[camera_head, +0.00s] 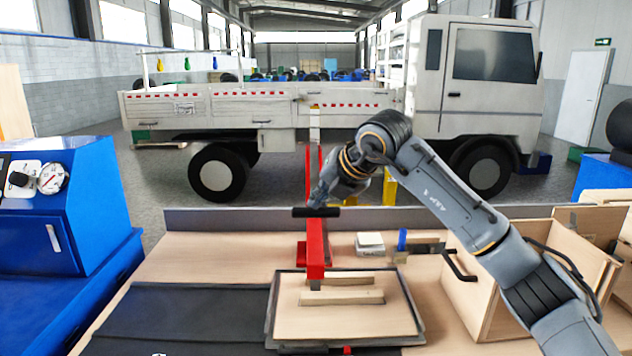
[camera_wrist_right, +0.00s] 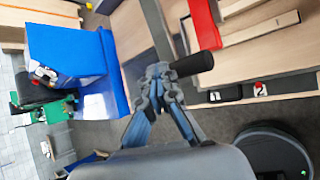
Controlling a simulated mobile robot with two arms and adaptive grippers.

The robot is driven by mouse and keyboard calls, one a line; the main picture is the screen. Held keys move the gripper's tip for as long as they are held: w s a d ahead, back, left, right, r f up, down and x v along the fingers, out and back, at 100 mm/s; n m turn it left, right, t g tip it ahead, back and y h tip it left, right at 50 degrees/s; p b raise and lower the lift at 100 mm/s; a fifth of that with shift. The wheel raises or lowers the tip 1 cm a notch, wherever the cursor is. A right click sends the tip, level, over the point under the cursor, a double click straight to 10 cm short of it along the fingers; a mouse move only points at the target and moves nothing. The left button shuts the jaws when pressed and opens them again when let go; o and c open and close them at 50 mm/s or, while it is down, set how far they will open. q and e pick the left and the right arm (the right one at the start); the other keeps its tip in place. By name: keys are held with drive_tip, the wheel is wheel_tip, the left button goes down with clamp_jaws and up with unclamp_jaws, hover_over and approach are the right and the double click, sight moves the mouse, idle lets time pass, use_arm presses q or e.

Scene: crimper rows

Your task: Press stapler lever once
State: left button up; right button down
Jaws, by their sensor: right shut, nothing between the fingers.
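The red stapler (camera_head: 316,250) stands upright at the middle of the workbench, over a board with wooden strips. Its lever carries a black crosswise grip (camera_head: 316,212). The grip also shows in the right wrist view (camera_wrist_right: 192,64), attached to the red part (camera_wrist_right: 205,25). My right gripper (camera_head: 318,203) is at the grip; in the right wrist view my right gripper (camera_wrist_right: 157,72) is shut and empty, its tips beside the grip's end. I cannot tell whether they touch. My left gripper is not in view.
A dark-rimmed tray (camera_head: 272,312) holds the board and wooden strips (camera_head: 342,296). A black mat (camera_head: 180,315) lies to its left. A small box (camera_head: 370,244) and an open wooden cabinet (camera_head: 490,290) stand to the right. A blue machine (camera_head: 55,225) is at far left.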

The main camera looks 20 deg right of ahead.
wheel_tip(320, 180, down, 10)
drive_tip(key=b, duration=0.7)
drive_tip(key=shift+b, duration=0.3)
idle(6.5)
